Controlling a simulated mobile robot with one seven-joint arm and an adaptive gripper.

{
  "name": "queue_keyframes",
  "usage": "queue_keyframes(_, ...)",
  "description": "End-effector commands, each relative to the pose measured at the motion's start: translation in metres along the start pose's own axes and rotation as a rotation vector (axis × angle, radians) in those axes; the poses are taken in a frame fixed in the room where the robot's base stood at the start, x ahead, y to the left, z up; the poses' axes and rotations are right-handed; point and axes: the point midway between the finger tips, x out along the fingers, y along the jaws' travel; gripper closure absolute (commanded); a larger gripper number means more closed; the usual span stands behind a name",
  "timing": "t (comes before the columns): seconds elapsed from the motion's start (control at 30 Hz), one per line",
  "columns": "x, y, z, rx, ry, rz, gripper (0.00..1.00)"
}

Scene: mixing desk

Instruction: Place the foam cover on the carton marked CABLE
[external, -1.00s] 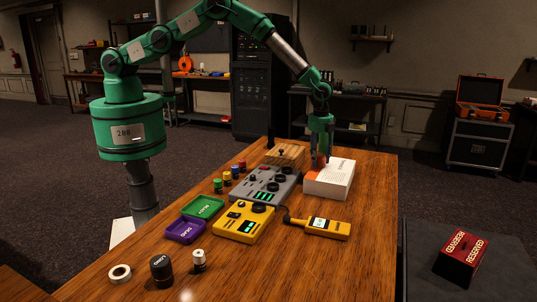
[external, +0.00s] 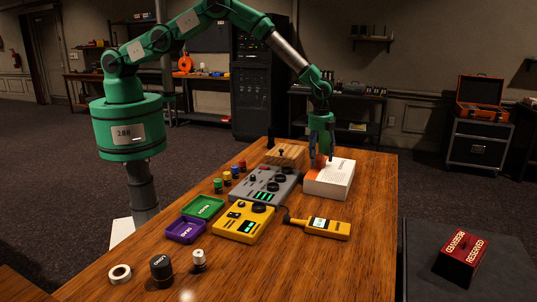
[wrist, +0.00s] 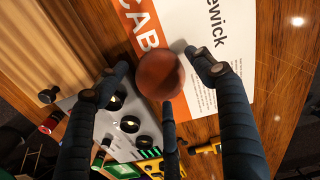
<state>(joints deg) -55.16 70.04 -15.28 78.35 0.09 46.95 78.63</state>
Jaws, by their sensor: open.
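The foam cover (wrist: 160,75) is a round red-brown ball in the wrist view. It appears to rest on the orange band of the white carton (wrist: 185,20), where the letters "CAB" show; the rest of the word is hidden. In the external view the carton (external: 328,182) lies flat at the table's far right. My gripper (external: 322,156) is above the carton's left back part. In the wrist view its dark fingers (wrist: 155,80) are spread around the foam cover, with gaps at the sides. Whether any finger still touches it I cannot tell.
A grey mixer (external: 265,185), a wooden box (external: 286,156) and a yellow handheld meter (external: 322,226) lie close to the carton. A yellow device (external: 243,222) and green (external: 204,206) and purple (external: 185,230) trays stand nearer. The table's right front is clear.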

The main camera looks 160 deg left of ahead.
Motion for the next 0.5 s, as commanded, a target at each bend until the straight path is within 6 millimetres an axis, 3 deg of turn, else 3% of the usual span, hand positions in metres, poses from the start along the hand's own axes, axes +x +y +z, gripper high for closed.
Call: queue_keyframes(0.5, -0.063, -0.001, 0.000, 0.000, 0.001, -0.003, 0.32)
